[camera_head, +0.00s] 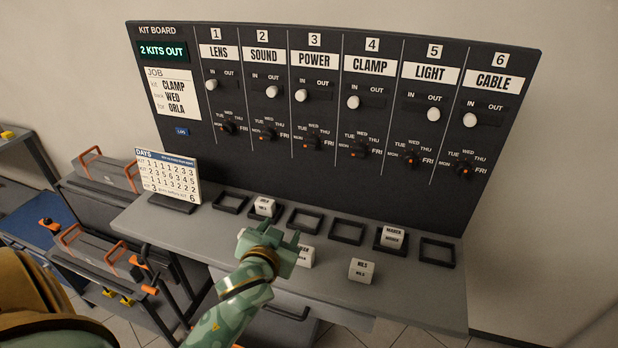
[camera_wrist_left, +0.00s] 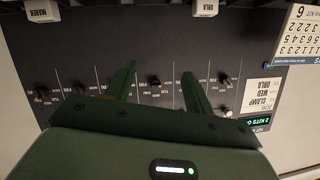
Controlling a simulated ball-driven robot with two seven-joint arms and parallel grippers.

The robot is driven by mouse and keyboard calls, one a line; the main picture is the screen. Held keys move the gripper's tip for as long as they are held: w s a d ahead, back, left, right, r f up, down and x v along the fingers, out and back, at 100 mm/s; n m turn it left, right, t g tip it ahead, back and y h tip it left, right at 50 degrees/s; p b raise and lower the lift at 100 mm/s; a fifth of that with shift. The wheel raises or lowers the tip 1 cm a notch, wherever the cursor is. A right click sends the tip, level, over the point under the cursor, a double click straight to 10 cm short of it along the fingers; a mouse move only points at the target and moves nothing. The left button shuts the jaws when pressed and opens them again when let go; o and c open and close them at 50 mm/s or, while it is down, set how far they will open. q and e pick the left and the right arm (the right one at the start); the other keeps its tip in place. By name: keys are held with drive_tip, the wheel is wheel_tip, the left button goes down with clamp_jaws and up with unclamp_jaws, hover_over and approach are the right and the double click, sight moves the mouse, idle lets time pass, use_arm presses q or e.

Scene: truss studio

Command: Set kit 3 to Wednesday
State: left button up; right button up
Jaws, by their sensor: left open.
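The kit board (camera_head: 300,180) stands at the back, with numbered columns. Column 3 is labelled POWER (camera_head: 314,58), with a white IN/OUT slider (camera_head: 302,96) at the IN side. Below it is the kit 3 dial (camera_head: 313,142), ringed by MON to FRI; its orange mark is too small to read surely. My left gripper (camera_head: 287,249) is open and empty, over the shelf in front of and below the board. In the left wrist view the board appears upside down, and a dial that seems to be kit 3's (camera_wrist_left: 155,80) shows between the fingers. The right gripper is out of view.
The shelf (camera_head: 420,290) carries square frames and name blocks, including one in front (camera_head: 361,270) and one at the right (camera_head: 394,237). Another block is partly behind my gripper. A DAYS card (camera_head: 168,178) stands at left. Grey cases (camera_head: 100,262) sit beyond the shelf's left edge.

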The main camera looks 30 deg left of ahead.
sight(310, 146)
use_arm(q)
drive_tip(key=w+a+r+n+t, duration=0.2)
drive_tip(key=w+r+n+t, duration=0.25)
drive_tip(key=w+r, duration=0.3)
drive_tip(key=x, duration=1.5)
drive_tip(key=shift+f, duration=0.15)
drive_tip(key=c, duration=0.9)
